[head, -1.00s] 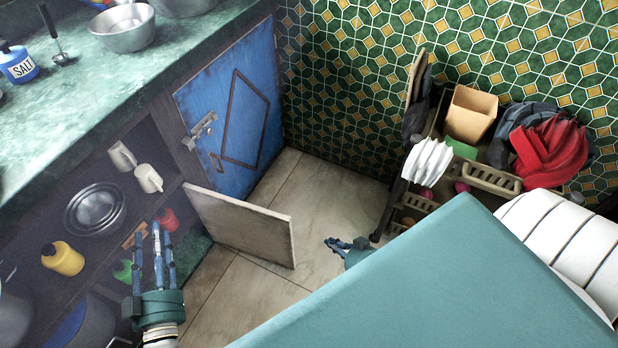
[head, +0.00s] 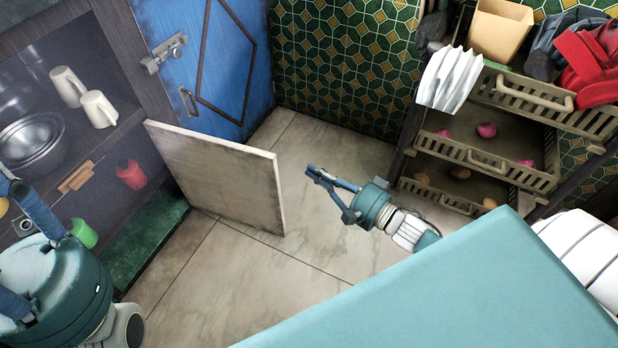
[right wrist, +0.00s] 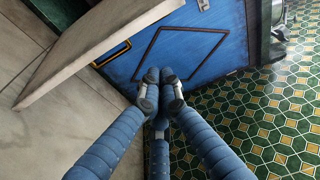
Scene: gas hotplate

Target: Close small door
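The small door (head: 222,178) is a pale wooden panel, standing open and jutting from the cabinet's dark frame over the floor in the head view. It also shows at the upper left of the right wrist view (right wrist: 85,50). My right gripper (head: 318,174) is just right of the door's free edge, apart from it, with nothing in it. In the right wrist view its fingertips (right wrist: 160,78) are together. My left gripper (head: 12,240) is at the left edge, in front of the shelves. Its fingers look spread and empty, with the tips partly cut off.
A blue door (head: 215,62) with a metal latch (head: 166,52) is shut behind the small door. A drawer rack (head: 480,160) stands at right. The floor (head: 250,270) is clear.

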